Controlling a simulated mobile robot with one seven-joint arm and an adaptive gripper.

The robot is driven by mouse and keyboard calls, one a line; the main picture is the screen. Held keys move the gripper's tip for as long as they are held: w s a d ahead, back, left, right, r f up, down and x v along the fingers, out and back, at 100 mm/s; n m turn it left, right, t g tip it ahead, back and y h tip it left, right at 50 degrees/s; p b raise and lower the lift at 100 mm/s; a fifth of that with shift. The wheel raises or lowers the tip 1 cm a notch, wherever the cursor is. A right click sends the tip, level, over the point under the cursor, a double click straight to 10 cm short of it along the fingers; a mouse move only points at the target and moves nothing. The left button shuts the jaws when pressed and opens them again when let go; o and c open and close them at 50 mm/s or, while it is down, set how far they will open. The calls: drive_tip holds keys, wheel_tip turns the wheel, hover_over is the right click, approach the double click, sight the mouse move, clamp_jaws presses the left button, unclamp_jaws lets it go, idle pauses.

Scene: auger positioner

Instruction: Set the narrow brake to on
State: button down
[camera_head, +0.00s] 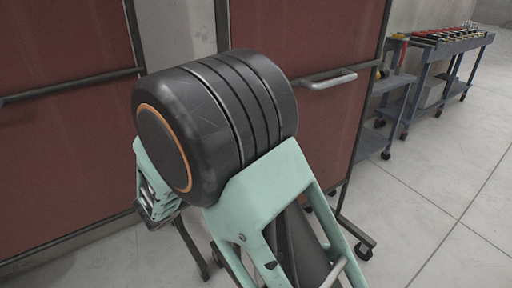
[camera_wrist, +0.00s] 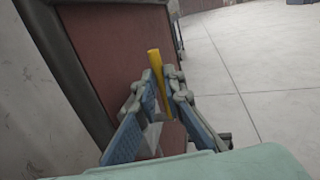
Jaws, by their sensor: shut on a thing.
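A yellow bar-like handle (camera_wrist: 155,62) stands in front of the dark red panel in the wrist view; it looks like the brake lever, but its lettering or setting cannot be read. My gripper (camera_wrist: 160,86), with blue-grey fingers, is shut on this handle. The handle's upper end sticks out past the fingertips, and its lower part shows between the fingers. In the head view my own arm covers the handle and the gripper's fingers.
Large red panels (camera_head: 60,180) with dark frames stand behind my arm; one carries a metal handle (camera_head: 328,79). A blue-grey wheeled cart (camera_head: 398,80) and a tool-laden cart (camera_head: 450,44) stand at the right. The tiled floor (camera_head: 440,190) at the right is clear.

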drive_tip(key=c, duration=2)
unclamp_jaws()
drive_tip(key=v, duration=1.2)
drive_tip(key=shift+f, duration=0.1)
